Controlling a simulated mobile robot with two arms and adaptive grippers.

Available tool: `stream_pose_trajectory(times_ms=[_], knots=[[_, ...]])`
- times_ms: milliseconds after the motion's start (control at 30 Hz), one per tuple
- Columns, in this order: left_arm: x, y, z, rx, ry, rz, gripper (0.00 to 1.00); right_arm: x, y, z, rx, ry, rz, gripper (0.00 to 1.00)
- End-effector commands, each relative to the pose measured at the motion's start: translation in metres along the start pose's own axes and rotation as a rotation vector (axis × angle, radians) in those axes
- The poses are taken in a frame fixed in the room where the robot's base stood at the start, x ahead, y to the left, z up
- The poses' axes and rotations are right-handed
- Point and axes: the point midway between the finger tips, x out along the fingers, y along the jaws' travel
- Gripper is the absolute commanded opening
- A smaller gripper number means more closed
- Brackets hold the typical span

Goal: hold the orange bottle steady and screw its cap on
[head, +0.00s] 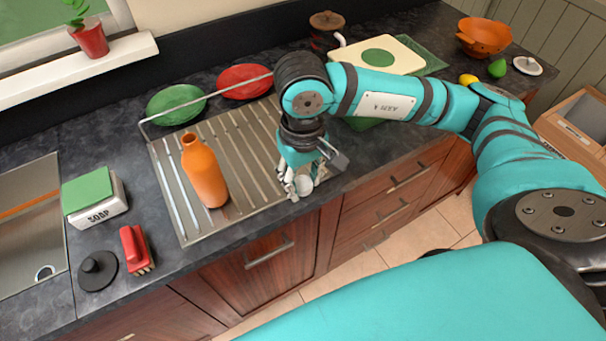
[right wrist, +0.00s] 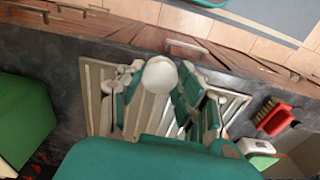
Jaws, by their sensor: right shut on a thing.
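The orange bottle (head: 205,175) stands upright on the ribbed metal draining board, with no cap on its neck. No gripper touches it. My right gripper (head: 301,184) is to the right of the bottle, near the board's front right corner. It is shut on a round white cap (head: 305,186), which also shows between the fingers in the right wrist view (right wrist: 160,75). I cannot tell how far above the board the cap is. My left gripper is in neither view. The bottle does not show in the right wrist view.
The draining board (head: 180,221) has a wire rail behind it. A green plate (head: 176,104) and a red plate (head: 244,81) lie behind. A soap box (head: 96,207), red brush (head: 136,249) and black sink plug (head: 97,270) are left of it. The counter's front edge is close.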

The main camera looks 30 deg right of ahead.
Motion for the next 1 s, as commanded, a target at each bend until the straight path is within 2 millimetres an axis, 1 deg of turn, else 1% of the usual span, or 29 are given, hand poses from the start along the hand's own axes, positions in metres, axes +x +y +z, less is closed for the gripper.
stream_pose_trajectory(times_ms=[100,333,433,533,633,733,800,900,1000], knots=[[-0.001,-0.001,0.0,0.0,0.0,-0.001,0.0,-0.001,0.0,0.001,-0.041,0.0,0.0,0.24],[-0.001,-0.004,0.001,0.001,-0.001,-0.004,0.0,-0.001,0.0,0.001,-0.045,0.0,0.0,0.24],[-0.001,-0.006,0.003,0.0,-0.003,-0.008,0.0,-0.001,-0.002,0.0,-0.035,0.0,0.0,0.24],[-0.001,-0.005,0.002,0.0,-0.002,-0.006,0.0,-0.002,-0.009,-0.003,0.016,0.002,-0.001,0.24],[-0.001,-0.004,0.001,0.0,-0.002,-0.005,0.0,-0.006,-0.025,-0.01,0.124,0.004,-0.001,0.24],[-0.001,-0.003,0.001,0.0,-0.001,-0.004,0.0,-0.018,-0.047,-0.022,0.286,0.009,-0.002,0.24],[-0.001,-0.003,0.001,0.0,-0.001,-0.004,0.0,-0.029,-0.063,-0.032,0.417,0.01,-0.001,0.24],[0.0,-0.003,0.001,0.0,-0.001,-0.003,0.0,-0.047,-0.082,-0.048,0.589,0.009,-0.001,0.24],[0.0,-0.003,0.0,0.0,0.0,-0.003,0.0,-0.064,-0.096,-0.063,0.736,0.007,-0.001,0.24]])
